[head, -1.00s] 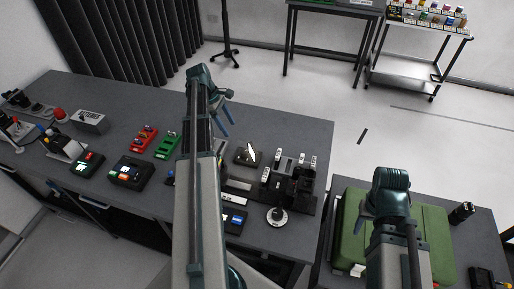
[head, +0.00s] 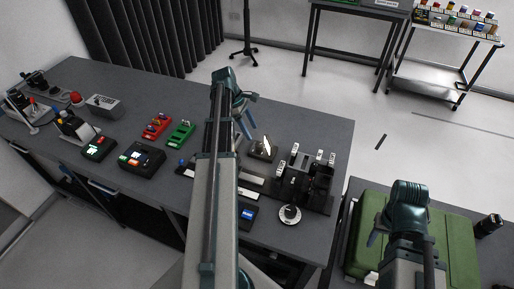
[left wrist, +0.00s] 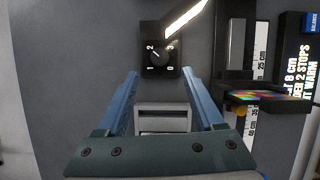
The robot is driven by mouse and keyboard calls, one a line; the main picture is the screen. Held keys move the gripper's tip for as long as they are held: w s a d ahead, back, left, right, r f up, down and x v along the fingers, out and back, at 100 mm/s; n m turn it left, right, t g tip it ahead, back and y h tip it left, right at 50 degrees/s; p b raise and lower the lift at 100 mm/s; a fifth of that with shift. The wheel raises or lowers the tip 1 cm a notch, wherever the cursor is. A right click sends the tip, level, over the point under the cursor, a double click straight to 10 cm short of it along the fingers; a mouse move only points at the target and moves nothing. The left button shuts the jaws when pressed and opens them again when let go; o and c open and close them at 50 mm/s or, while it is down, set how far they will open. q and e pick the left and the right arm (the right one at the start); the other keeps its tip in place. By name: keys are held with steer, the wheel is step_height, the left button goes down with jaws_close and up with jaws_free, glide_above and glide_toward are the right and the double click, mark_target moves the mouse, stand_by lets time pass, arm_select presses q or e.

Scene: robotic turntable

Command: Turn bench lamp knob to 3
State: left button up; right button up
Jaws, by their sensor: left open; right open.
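The bench lamp (head: 263,148) stands on the dark bench, with a bright lit bar. In the left wrist view its black knob (left wrist: 160,57) sits on a square plate with the numbers 0, 1, 2 and 3 around it. The knob's light mark seems to point up-left, towards 2. My left gripper (head: 245,128) is open and empty above the bench near the lamp. In the left wrist view its two blue fingers (left wrist: 160,76) are spread below the knob, apart from it. My right gripper (head: 375,238) is open over the green case, its fingers partly hidden.
A black stand with white-labelled parts (head: 305,178) and a round dial (head: 290,214) are right of the lamp. Red (head: 157,127) and green (head: 181,134) racks lie to its left. A colour chart (left wrist: 262,97) and ruler stand close right of my left fingers. A green case (head: 455,245) lies under my right gripper.

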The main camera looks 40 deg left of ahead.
mark_target(258, 144)
arm_select(q)
steer(key=b+x, duration=0.5)
steer(key=x, duration=0.2)
steer(key=shift+f+b, duration=0.1)
steer(key=shift+b, duration=0.2)
steer(key=shift+d, duration=0.1)
steer(key=shift+c, duration=0.2)
jaws_close()
